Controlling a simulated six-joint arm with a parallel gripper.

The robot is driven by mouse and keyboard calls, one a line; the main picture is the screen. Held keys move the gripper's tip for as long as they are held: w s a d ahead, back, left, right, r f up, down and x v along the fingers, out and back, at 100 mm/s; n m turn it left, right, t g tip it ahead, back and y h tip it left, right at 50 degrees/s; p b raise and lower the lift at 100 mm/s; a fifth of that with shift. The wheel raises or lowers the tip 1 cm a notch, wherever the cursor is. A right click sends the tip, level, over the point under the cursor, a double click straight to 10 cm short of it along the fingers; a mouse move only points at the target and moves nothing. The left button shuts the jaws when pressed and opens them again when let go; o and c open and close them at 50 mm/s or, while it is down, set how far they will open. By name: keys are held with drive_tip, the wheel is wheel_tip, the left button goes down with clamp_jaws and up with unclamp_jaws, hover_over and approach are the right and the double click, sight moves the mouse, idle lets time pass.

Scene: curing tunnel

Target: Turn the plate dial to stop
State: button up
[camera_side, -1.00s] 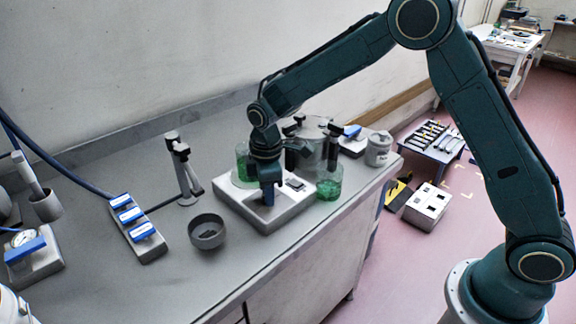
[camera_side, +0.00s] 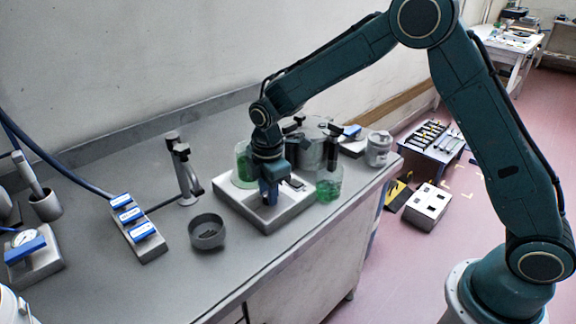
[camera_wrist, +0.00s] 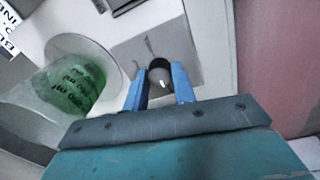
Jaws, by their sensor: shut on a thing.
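The hot plate (camera_side: 228,197) is a pale box on the bench in the side view, with a dark strip on top. My gripper (camera_side: 270,196) points down at its front part. In the wrist view my gripper's blue fingers (camera_wrist: 160,88) stand on either side of the dial (camera_wrist: 160,74), a dark round knob with a white mark, and are shut on it. The hot plate's pale face (camera_wrist: 205,45) shows around the dial. In the side view the fingers and wrist hide the dial.
A green beaker (camera_side: 244,165) stands behind my gripper and another green beaker (camera_side: 330,184) stands close on the right. A grey bowl (camera_side: 207,232) and a strip with blue switches (camera_side: 137,228) lie left. The bench front is clear.

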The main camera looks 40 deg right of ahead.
drive_tip(key=o, duration=1)
drive_tip(key=shift+r, duration=0.15)
wheel_tip(320, 180, up, 14)
drive_tip(key=shift+s+f, duration=0.2)
drive_tip(key=shift+s, duration=0.1)
drive_tip(key=shift+r, duration=0.1)
